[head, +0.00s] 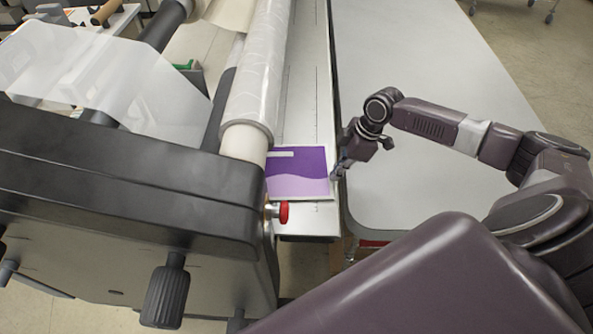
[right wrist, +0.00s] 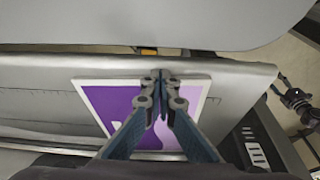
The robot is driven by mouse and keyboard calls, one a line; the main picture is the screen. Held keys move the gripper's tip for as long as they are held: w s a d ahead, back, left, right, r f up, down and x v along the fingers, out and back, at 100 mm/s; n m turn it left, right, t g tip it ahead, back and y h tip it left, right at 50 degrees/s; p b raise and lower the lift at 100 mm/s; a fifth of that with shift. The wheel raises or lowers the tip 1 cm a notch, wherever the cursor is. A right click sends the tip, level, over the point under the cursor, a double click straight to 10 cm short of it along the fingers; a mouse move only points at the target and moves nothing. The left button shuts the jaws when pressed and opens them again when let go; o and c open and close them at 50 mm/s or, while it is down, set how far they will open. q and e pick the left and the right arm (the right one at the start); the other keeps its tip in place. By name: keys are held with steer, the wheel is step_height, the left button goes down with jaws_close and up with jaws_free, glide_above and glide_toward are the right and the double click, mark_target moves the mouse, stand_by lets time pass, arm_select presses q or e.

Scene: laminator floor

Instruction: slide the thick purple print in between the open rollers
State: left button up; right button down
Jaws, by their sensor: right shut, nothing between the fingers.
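The purple print (head: 312,160), two-toned with a pale border, lies flat on the narrow feed table (head: 310,75) at the near end of the laminator. Its left edge is beside the film-wrapped roller (head: 258,85); whether that edge is under the roller I cannot tell. My right gripper (head: 337,174) is at the print's right edge. In the right wrist view, my right gripper (right wrist: 160,76) is shut and empty, its tips over the outer border of the print (right wrist: 104,100). Whether they touch it is unclear. The roller gap is hidden. My left gripper is out of view.
A red knob (head: 284,212) sticks out just below the print, on the black end housing (head: 130,185). A large black knob (head: 168,292) is on the housing's front. A wide, bare grey table (head: 430,60) stands to the right, across a narrow gap.

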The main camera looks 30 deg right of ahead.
mark_target(321, 174)
steer(key=shift+w+a+f, duration=0.1)
steer(key=shift+w+a, duration=0.25)
steer(key=shift+a, duration=0.3)
steer(key=shift+w+a, duration=0.3)
steer(key=shift+a, duration=0.3)
stand_by(0.5)
steer(key=shift+s+d+p, duration=0.1)
steer(key=shift+d+p, duration=0.1)
steer(key=shift+p, duration=0.4)
steer(key=shift+d, duration=0.15)
steer(key=shift+w+d, duration=0.15)
steer(key=shift+w, duration=0.2)
steer(key=shift+w+a, duration=0.2)
steer(key=shift+w+a+p, duration=0.2)
steer(key=shift+w+a, duration=0.05)
steer(key=shift+a, duration=0.25)
steer(key=shift+w+a+p, duration=0.15)
steer(key=shift+w+a, duration=0.1)
steer(key=shift+a, duration=0.2)
steer(key=shift+s+d, duration=0.25)
steer(key=shift+d, duration=0.3)
stand_by(0.6)
steer(key=shift+p, duration=0.35)
